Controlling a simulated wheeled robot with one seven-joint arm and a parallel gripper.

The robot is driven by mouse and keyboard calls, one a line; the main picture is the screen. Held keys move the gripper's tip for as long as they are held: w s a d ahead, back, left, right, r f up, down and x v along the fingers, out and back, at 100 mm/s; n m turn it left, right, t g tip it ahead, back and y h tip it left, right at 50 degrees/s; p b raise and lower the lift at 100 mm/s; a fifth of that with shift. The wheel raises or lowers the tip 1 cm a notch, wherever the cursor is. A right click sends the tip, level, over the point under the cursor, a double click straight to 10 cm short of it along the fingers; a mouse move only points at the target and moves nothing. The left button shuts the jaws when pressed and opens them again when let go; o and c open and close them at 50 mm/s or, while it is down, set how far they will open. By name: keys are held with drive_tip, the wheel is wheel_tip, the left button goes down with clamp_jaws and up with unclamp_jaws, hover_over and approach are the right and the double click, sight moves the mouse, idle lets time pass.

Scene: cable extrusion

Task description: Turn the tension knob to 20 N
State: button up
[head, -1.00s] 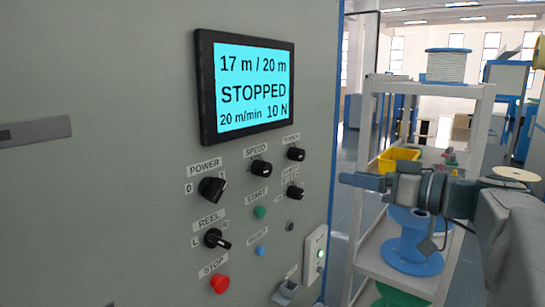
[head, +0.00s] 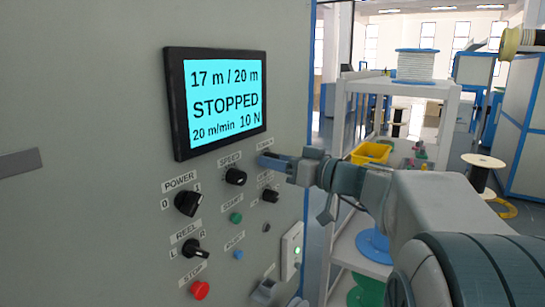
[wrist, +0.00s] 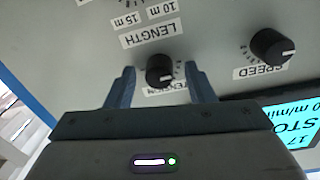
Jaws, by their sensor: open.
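The tension knob (wrist: 160,70) is a black round knob with a pale pointer mark, seen upside down in the wrist view. My gripper (wrist: 159,66) is open, with one blue finger on each side of the knob. Whether the fingers touch it I cannot tell. In the head view my gripper (head: 268,161) is at the panel and hides the tension knob. The screen (head: 222,103) reads 17 m / 20 m, STOPPED, 20 m/min and 10 N.
The speed knob (head: 235,177) is beside my gripper, and the length knob (head: 270,196) is just below it. The power knob (head: 188,203), reel knob (head: 195,248) and red stop button (head: 200,290) are further left. A white shelf (head: 400,88) stands behind my arm.

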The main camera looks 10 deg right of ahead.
drive_tip(key=shift+a, duration=0.1)
drive_tip(key=c, duration=1)
drive_tip(key=shift+f+m+b, duration=0.15)
drive_tip(key=shift+m+b, duration=0.25)
drive_tip(key=shift+b, duration=0.25)
drive_tip(key=shift+w+r+m+g+b, duration=0.15)
drive_tip(key=shift+m+b, duration=1.35)
drive_tip(key=shift+m, duration=1.1)
drive_tip(key=shift+s+r+m+g+b, duration=0.15)
drive_tip(key=shift+m+b, duration=1.35)
drive_tip(key=shift+m, duration=1.1)
drive_tip(key=shift+w+f, duration=0.1)
